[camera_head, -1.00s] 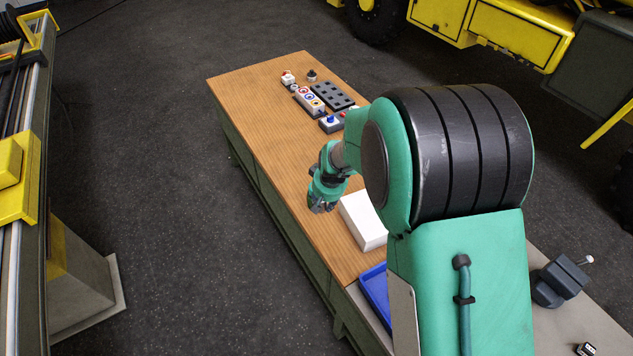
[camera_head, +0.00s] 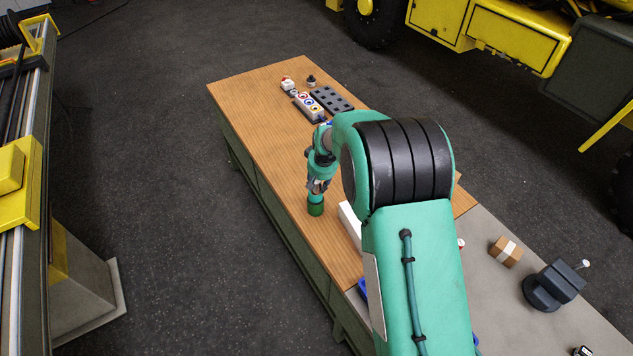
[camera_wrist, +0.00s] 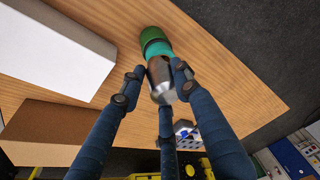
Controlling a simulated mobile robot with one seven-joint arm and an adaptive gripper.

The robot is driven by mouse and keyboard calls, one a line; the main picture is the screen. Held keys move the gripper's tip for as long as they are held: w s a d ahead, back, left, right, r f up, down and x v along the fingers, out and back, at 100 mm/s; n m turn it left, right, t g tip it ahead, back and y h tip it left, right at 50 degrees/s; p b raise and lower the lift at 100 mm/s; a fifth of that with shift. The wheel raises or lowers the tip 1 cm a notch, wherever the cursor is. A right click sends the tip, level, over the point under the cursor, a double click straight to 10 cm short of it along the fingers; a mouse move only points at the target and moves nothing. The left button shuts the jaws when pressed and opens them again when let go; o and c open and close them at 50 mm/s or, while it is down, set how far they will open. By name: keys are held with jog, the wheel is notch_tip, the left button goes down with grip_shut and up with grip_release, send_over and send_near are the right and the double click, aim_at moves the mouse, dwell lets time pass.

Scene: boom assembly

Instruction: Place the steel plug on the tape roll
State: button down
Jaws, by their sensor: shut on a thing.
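My gripper (camera_head: 318,186) is over the left edge side of the wooden table. In the wrist view its fingers (camera_wrist: 157,88) are closed around the silver steel plug (camera_wrist: 160,70). The plug's far end meets a teal ring (camera_wrist: 158,48), with a dark green round piece (camera_wrist: 152,35) beyond it. In the head view the green piece (camera_head: 316,209) stands on the table with the teal band (camera_head: 315,198) above it, directly below my gripper. I cannot tell which of these is the tape roll, or whether the plug rests on the teal ring or only overlaps it.
A white box (camera_head: 349,222) stands close to the right of the stack, partly hidden by my arm. The wooden tabletop (camera_head: 262,110) is bare to the upper left. Control boxes (camera_head: 308,106) lie at the far end. A cardboard box (camera_head: 505,251) and vise (camera_head: 553,287) are right.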

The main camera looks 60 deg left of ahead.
jog(key=shift+w+a+f, duration=0.1)
jog(key=shift+w+a, duration=0.15)
jog(key=shift+a, duration=0.35)
jog(key=shift+w+a, duration=0.25)
jog(key=shift+a, duration=0.3)
jog(key=shift+w+a+f, duration=0.1)
jog(key=shift+w+a, duration=0.15)
jog(key=shift+a, duration=0.35)
jog(key=shift+p, duration=0.3)
jog(key=shift+f+p, duration=0.45)
jog(key=shift+f, duration=1.25)
jog(key=shift+f, duration=0.15)
jog(key=c, duration=1.3)
grip_release()
jog(key=shift+o, duration=0.2)
jog(key=shift+b+v, duration=1.05)
jog(key=shift+v, duration=5.05)
